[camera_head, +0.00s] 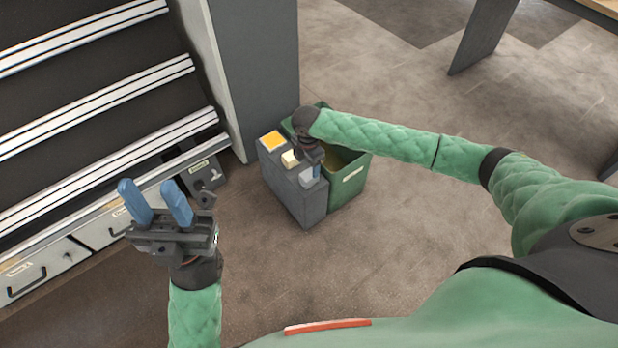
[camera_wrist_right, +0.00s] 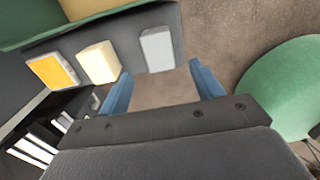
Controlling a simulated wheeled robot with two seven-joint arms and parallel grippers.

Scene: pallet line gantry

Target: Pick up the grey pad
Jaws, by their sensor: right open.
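The grey pad (camera_wrist_right: 157,49) lies on the top of a narrow dark grey stand, at the end of a row with a cream block (camera_wrist_right: 98,62) and a yellow-orange pad (camera_wrist_right: 53,71). In the head view, the grey pad (camera_head: 307,179) is partly covered by my right gripper (camera_head: 316,168). In the right wrist view, my right gripper (camera_wrist_right: 160,72) is open, with its blue fingers apart and the grey pad just beyond the gap between their tips. Nothing is between the fingers. My left gripper (camera_head: 153,190) is open and empty, in front of the rack.
The dark grey stand (camera_head: 297,205) stands against a green bin (camera_head: 349,186). A rack with pale rails (camera_head: 100,98) and drawers fills the left, beside a dark grey post (camera_head: 252,70). The brown floor (camera_head: 420,260) right of the bin is clear.

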